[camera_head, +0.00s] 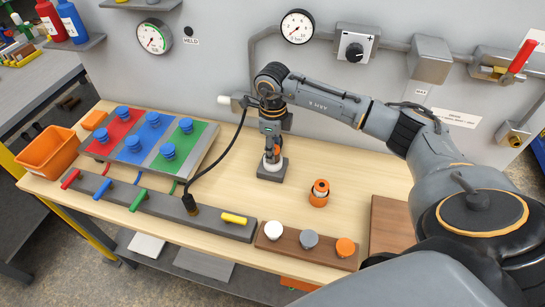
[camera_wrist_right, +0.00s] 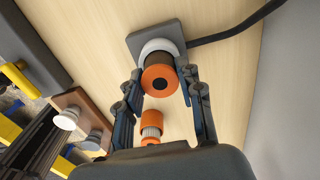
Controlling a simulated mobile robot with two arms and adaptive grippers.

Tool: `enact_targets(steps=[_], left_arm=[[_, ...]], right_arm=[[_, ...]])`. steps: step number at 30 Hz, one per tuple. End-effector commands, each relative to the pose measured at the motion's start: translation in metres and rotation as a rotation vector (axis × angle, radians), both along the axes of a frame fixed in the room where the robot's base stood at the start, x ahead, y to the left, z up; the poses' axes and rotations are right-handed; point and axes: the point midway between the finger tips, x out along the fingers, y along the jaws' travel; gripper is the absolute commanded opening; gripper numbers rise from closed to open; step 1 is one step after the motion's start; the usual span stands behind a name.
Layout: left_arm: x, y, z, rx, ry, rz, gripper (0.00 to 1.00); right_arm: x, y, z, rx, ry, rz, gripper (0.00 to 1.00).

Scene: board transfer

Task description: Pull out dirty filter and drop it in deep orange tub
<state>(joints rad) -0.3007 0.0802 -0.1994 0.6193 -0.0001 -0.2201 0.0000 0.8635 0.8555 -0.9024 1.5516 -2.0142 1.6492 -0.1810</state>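The dirty filter (camera_wrist_right: 159,78), a brown cylinder with an orange end cap, sits in a white ring on a grey base (camera_head: 272,172). My right gripper (camera_wrist_right: 162,77) is over it, one finger on each side, and looks open with narrow gaps. In the head view my right gripper (camera_head: 272,148) points down and hides most of the filter. A second filter (camera_head: 319,193), orange with a pale pleated body, stands apart to the right; it also shows in the wrist view (camera_wrist_right: 152,127). The deep orange tub (camera_head: 47,152) is at the left table end. My left gripper is out of view.
A sloped panel (camera_head: 150,140) with several blue knobs and a grey bar (camera_head: 150,207) with coloured handles lie left. A black cable (camera_head: 220,157) runs beside my gripper. A brown block (camera_head: 305,244) with three knobs is in front. Wall gauges and pipes stand behind.

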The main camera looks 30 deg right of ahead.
Motion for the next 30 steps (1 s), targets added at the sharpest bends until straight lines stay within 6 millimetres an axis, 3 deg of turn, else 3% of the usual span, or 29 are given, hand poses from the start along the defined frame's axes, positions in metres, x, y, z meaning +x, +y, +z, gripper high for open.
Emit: enact_targets(steps=[11,30], left_arm=[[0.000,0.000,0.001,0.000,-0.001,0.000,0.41],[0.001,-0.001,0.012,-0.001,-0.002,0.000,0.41]], right_arm=[[0.000,0.000,0.002,0.000,-0.001,0.000,0.05],[0.001,0.000,0.021,0.000,-0.004,0.000,0.05]])
